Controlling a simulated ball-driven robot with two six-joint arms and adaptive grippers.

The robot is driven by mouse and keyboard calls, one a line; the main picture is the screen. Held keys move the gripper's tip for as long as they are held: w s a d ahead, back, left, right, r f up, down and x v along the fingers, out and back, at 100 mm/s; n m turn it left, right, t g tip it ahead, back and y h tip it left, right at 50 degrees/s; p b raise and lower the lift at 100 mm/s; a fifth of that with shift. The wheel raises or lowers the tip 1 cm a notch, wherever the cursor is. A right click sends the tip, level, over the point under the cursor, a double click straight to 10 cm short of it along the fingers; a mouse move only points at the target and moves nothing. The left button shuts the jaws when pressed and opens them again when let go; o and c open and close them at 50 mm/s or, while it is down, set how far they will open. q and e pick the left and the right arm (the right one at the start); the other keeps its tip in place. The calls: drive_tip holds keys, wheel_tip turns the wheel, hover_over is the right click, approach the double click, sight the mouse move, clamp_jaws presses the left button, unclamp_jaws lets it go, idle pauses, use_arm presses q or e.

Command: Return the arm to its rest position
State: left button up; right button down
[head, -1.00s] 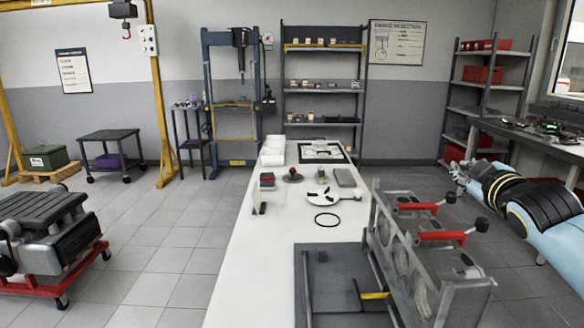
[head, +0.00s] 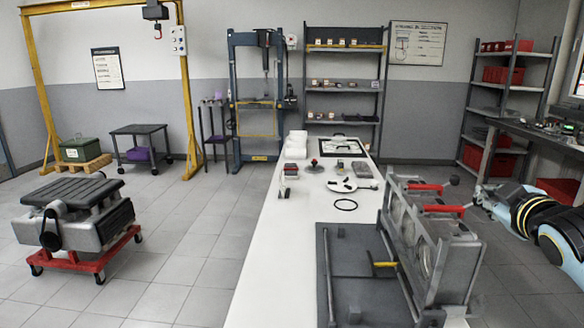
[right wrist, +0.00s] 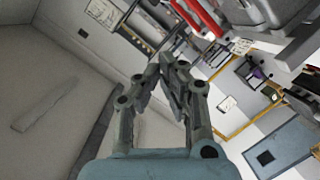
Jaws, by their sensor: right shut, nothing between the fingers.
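My right arm comes in at the right edge of the head view, out over the floor beside the white bench (head: 268,262). Its gripper (head: 482,196) is at the arm's left end, small and partly blurred, apart from the engine part on the bench. In the right wrist view the two grey fingers of my right gripper (right wrist: 172,72) are closed together with nothing between them. My left arm and gripper are out of view.
A workbench (head: 535,140) and shelf rack (head: 500,115) stand at right. An engine on a red dolly (head: 85,258) is at left. Floor between is clear.

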drive_tip(key=s+a+f+m+g, duration=0.25)
drive_tip(key=s+f, duration=0.25)
drive_tip(key=s, duration=0.3)
drive_tip(key=s+a+f+m+g, duration=0.1)
drive_tip(key=s+a+f+g, duration=0.2)
drive_tip(key=s+f, duration=0.3)
drive_tip(key=s+a+f+m+g+y, duration=0.1)
drive_tip(key=s+a+g, duration=0.15)
drive_tip(key=s, duration=0.85)
drive_tip(key=s+a+m+g+y, duration=0.15)
drive_tip(key=s+g, duration=0.25)
drive_tip(key=s, duration=0.7)
wheel_tip(320, 180, down, 34)
drive_tip(key=s+d+g+b, duration=0.1)
drive_tip(key=s+d+b, duration=0.15)
drive_tip(key=b, duration=0.65)
use_arm(q)
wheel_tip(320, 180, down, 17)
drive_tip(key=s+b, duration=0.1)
drive_tip(key=b, duration=0.6)
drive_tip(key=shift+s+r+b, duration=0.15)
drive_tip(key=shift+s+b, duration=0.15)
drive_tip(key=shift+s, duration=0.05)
use_arm(e)
drive_tip(key=s+f, duration=0.9)
drive_tip(key=f, duration=0.3)
drive_tip(key=s+f+g, duration=0.1)
drive_tip(key=s+f, duration=0.9)
drive_tip(key=f, duration=0.3)
drive_tip(key=shift+f, duration=0.25)
